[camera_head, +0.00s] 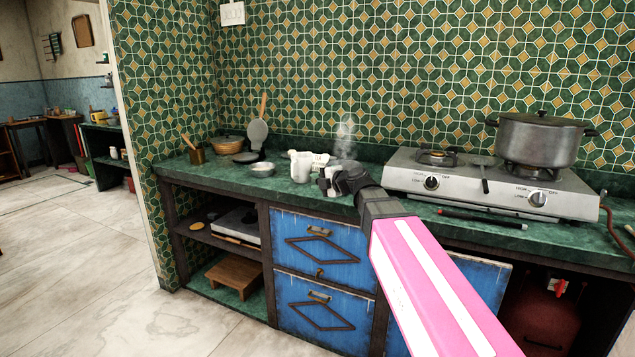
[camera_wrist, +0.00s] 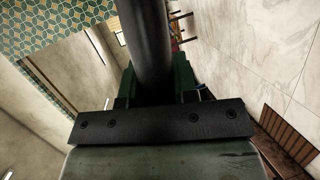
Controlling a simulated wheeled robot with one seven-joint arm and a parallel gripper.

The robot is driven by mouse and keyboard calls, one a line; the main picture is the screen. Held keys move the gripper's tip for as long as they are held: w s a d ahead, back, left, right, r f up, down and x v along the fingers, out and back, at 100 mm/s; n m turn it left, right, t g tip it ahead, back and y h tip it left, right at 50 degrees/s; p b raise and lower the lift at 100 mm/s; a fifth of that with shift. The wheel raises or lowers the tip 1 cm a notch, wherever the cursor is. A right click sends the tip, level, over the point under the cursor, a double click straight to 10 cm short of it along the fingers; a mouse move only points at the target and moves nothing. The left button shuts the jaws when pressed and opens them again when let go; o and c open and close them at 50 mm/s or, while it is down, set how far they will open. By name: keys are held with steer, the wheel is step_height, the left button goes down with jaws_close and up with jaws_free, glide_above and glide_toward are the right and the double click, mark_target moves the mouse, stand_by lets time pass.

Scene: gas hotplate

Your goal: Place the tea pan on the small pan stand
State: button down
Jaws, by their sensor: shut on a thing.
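In the head view, my gripper (camera_head: 335,180) is low over the front of the green counter, left of the stove. In the wrist view, my gripper (camera_wrist: 155,88) is shut on a dark, thick, rounded handle (camera_wrist: 147,40), which I take to be the tea pan's. A silvery pan body (camera_head: 343,164) shows just behind my gripper in the head view, with steam above it; the gripper partly hides it. The small pan stand (camera_head: 436,155) is on the left burner of the gas hotplate, to the right of my gripper, and looks empty.
The hotplate (camera_head: 410,184) carries a large lidded pot (camera_head: 540,140) on its right burner. A dark stick (camera_head: 482,218) lies before the hotplate.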

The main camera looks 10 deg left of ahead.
steer(key=c, duration=0.9)
jaws_free()
steer(key=v, duration=1.2)
steer(key=s+d+f+m+g+h, duration=0.1)
steer(key=d+f+m+g+h, duration=0.2)
steer(key=f+m, duration=0.6)
steer(key=s+d+f+m+g+h, duration=0.1)
steer(key=s+d+f+m+h, duration=0.25)
steer(key=f, duration=1.05)
steer(key=s+d+f+m+g+h, duration=0.1)
steer(key=s+d+f+m+h, duration=0.1)
steer(key=d+f+m, duration=0.2)
steer(key=s+d+f+m+g+h, duration=0.2)
steer(key=s+d+f+m, duration=0.1)
steer(key=f+m, duration=0.3)
steer(key=s+d+f+m+g+h, duration=0.2)
steer(key=s+d+f+m, duration=0.1)
steer(key=d+f+m, duration=0.2)
steer(key=shift+d+f+m, duration=0.15)
steer(key=shift+d+f, duration=0.05)
steer(key=shift+f, duration=0.3)
steer(key=shift+d+f+m, duration=0.1)
steer(key=shift+d+f, duration=0.15)
steer(key=shift+f, duration=0.25)
